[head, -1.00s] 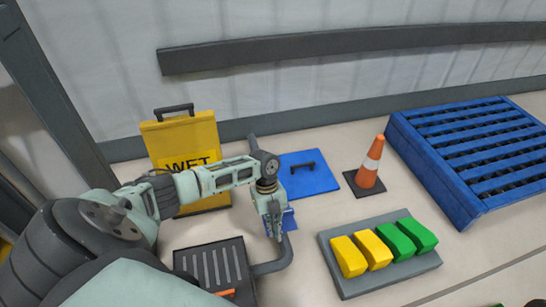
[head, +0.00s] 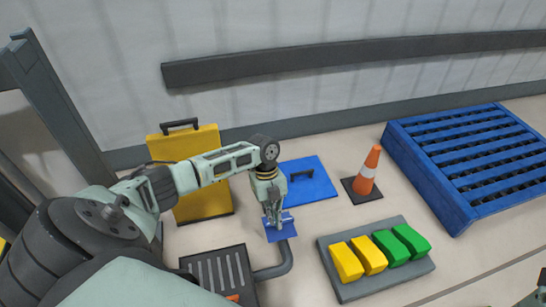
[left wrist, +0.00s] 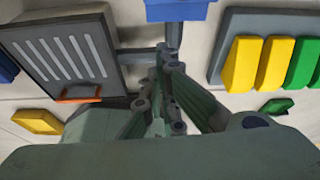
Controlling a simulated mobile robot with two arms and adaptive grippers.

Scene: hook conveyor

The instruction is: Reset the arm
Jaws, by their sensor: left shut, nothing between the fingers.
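My left gripper (head: 274,222) points down above a small blue piece (head: 284,231) on the dark bent pipe (head: 285,262), with its fingers together and nothing between them. In the left wrist view the closed fingers (left wrist: 168,58) reach toward the pipe, and the blue piece (left wrist: 177,9) shows at the top edge beyond them. I cannot tell whether the fingertips touch it. A pale green part at the lower right edge of the head view seems to be my right gripper (head: 540,291); it is mostly cut off.
A grey board (head: 374,287) holds yellow and green blocks right of the gripper. A slatted dark box (head: 218,269) stands to the left. A yellow sign (head: 205,209), blue lidded panel (head: 310,187), orange cone (head: 369,170) and blue pallet (head: 455,190) stand behind.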

